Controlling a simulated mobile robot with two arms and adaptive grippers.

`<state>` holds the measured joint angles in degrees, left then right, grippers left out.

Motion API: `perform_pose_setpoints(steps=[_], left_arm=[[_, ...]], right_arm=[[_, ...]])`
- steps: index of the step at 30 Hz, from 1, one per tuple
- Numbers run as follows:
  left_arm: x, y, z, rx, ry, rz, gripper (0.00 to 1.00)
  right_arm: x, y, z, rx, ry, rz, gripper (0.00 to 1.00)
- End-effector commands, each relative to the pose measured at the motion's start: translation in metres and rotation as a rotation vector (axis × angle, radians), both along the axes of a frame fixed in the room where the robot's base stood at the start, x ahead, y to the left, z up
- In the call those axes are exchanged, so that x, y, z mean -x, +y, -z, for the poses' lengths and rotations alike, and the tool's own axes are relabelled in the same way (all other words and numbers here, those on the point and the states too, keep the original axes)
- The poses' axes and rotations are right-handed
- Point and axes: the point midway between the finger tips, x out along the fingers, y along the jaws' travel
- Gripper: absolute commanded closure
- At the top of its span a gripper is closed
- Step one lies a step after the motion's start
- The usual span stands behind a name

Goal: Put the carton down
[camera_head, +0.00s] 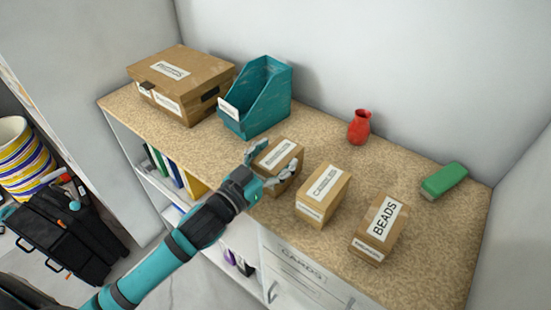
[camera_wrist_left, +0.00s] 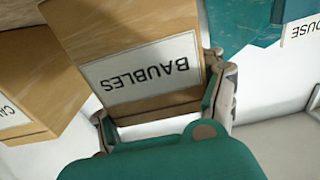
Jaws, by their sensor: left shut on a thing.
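The carton (camera_head: 282,159), a small brown box with a white label, is on or just above the cork-like worktop (camera_head: 330,146); I cannot tell whether it touches. My left gripper (camera_head: 268,166) is shut on it, with one finger on each side. In the left wrist view the carton (camera_wrist_left: 120,30) sits between the fingers of the left gripper (camera_wrist_left: 165,115), and its label reads "BAUBLES". The carton's underside is hidden. My right gripper is not in view.
A second carton (camera_head: 323,194) stands close to the right, then a "BEADS" carton (camera_head: 379,228). A teal magazine file (camera_head: 258,100) and large brown box (camera_head: 182,82) stand left. A red vase (camera_head: 359,127) and green object (camera_head: 444,181) are further back, with bare worktop between.

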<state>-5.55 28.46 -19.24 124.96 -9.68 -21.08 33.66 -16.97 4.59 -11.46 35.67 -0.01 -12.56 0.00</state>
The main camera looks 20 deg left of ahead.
Motion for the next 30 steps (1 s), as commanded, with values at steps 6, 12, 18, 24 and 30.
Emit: perform_pose_setpoints(steps=[6,12,18,24,30], left_arm=[[0.0001,-0.0002,0.001,0.001,-0.005,0.001,0.79],[0.0001,0.0,0.0057,0.0,-0.001,0.0,0.31],[0.0001,0.0,0.0048,0.0,-0.001,0.0,0.05],[0.0,0.0,0.0047,0.0,-0.001,0.0,0.04],[0.0045,0.0016,0.0034,0.0,0.0,0.0,0.04]], right_arm=[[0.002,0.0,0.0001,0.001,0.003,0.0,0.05],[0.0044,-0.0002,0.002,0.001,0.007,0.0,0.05],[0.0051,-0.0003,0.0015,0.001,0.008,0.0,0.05],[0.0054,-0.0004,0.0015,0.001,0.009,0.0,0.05],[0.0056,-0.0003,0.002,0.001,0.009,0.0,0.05]])
